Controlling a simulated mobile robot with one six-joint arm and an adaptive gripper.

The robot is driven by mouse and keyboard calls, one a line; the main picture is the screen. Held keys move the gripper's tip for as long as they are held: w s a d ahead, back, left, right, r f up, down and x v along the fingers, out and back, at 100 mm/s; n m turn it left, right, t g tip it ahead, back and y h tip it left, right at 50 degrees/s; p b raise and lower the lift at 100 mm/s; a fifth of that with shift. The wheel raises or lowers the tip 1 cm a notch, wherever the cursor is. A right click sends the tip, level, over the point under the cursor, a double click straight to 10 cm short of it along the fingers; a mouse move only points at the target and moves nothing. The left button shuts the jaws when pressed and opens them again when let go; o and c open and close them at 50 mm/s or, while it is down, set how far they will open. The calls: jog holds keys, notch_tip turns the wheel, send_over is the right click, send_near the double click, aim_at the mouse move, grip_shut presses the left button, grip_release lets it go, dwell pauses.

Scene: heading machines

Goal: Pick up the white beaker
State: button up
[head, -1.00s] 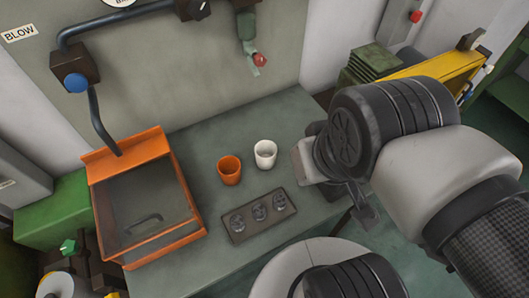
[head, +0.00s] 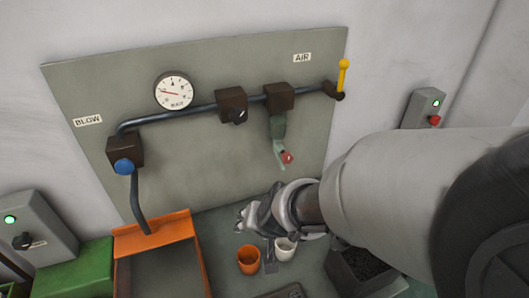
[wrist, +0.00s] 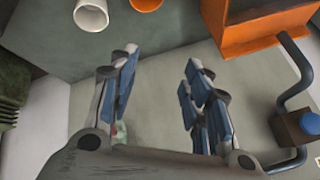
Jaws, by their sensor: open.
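The white beaker (head: 285,253) stands on the grey-green bench, just right of an orange cup (head: 248,262). My gripper (head: 258,232) is in front of the beaker in the head view and hides part of it. One finger shows between the two cups. In the wrist view, my gripper (wrist: 161,66) has its fingers spread, with nothing between them. There the white beaker (wrist: 90,14) lies at the top edge, cut off, up and left of the fingertips. I cannot tell whether a finger touches either cup.
The orange box (head: 160,243) stands left of the cups. A wall panel behind holds pipes, a gauge (head: 173,91), a blue knob (head: 124,166) and a red-tipped nozzle (head: 287,157) above the beaker. A dark bin (head: 362,268) is at right. A dark tray (head: 285,291) lies in front.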

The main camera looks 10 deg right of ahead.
aim_at(288, 244)
jog(key=shift+o, duration=1.3)
jog(key=f, duration=0.1)
jog(key=w+d+f+m+h+p, duration=0.1)
jog(key=f, duration=0.1)
jog(key=f+h, duration=0.1)
jog(key=f, duration=0.1)
jog(key=shift+w+d+f+m+p, duration=0.2)
jog(key=shift+w+d+m+p, duration=0.05)
jog(key=shift+w+m+p, duration=0.1)
jog(key=o, duration=0.5)
jog(key=d+f+h, duration=0.1)
jog(key=d+f+h+p, duration=0.1)
jog(key=d+f, duration=0.1)
jog(key=s+d+f+m+h, duration=0.1)
jog(key=f, duration=0.1)
jog(key=shift+d+g, duration=0.25)
jog(key=shift+g, duration=0.05)
jog(key=shift+o, duration=0.2)
jog(key=b+x, duration=0.2)
jog(key=x, duration=0.4)
jog(key=b+x, duration=0.2)
jog(key=x, duration=0.3)
jog(key=shift+w+d+f+b, duration=0.15)
jog(key=shift+d+f+b, duration=0.15)
jog(key=shift+d+f, duration=0.05)
jog(key=shift+b+x, duration=1)
jog(key=shift+x, duration=1.8)
